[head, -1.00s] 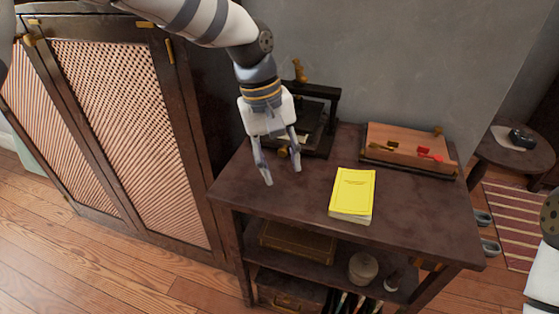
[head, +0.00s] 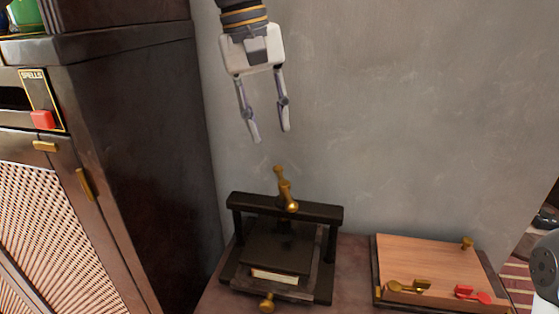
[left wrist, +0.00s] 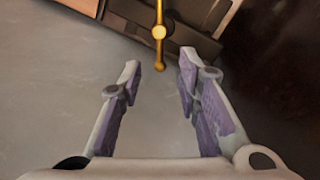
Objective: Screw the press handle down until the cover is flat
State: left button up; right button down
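The black book press (head: 285,212) stands on the dark table against the grey wall. Its brass press handle (head: 285,188) sticks up above the crossbar. The press cover (head: 272,248) is a dark plate under the crossbar, and a pale-edged book (head: 275,277) shows below its front edge. My left gripper (head: 271,138) is open and empty, pointing down above the handle and apart from it. In the left wrist view the handle (left wrist: 159,33) shows beyond and between the open fingers (left wrist: 155,85). My right gripper is not in view.
A wooden board (head: 435,268) with a brass piece and a red piece (head: 472,295) lies right of the press. A tall dark cabinet (head: 120,150) stands close on the left. The wall behind is bare.

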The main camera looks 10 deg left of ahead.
aim_at(282, 180)
pick_arm(q)
jog(key=f, duration=0.3)
jog(key=d+f, duration=0.1)
jog(key=f, duration=0.2)
jog(key=d+f, duration=0.1)
jog(key=f, duration=0.3)
jog(key=shift+w+f, duration=0.1)
jog(key=shift+w, duration=0.05)
grip_shut()
